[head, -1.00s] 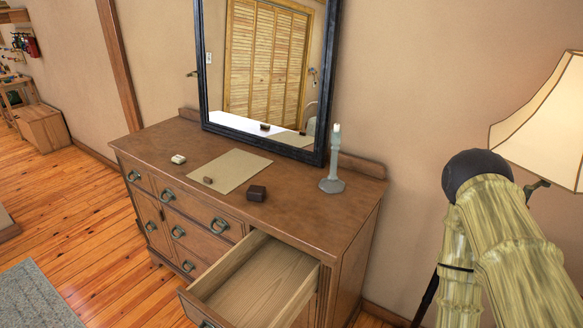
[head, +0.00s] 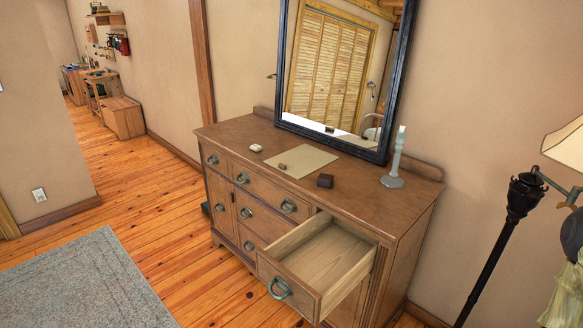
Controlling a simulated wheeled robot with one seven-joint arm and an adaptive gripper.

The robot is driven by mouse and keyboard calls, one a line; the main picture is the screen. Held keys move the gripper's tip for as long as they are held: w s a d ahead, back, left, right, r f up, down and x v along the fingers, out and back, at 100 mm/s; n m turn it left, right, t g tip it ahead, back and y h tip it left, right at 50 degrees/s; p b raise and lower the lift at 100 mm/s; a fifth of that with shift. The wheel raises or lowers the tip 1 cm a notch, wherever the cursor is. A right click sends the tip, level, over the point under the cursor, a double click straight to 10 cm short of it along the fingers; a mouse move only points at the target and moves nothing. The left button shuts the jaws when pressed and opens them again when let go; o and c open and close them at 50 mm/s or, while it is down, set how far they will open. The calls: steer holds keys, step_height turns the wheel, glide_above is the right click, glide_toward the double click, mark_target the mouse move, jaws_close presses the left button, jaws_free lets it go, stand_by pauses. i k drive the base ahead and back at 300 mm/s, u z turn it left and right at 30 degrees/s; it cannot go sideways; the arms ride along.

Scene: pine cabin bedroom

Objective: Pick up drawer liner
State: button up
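The drawer liner looks to be the flat tan sheet (head: 301,158) lying on top of the wooden dresser (head: 248,136). A small brown block (head: 282,167) rests on the sheet's near left part. The dresser's upper right drawer (head: 322,262) is pulled open, and its visible inside is bare wood. My gripper is not in view, so its state does not show.
A dark brown box (head: 325,181), a small whitish block (head: 256,148) and a candlestick (head: 394,165) stand on the dresser around the sheet. A mirror (head: 340,75) stands behind. A floor lamp (head: 523,195) is at right. Wooden floor and a grey rug (head: 85,283) lie left.

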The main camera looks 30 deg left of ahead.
mark_target(299, 162)
steer(key=u, duration=1.15)
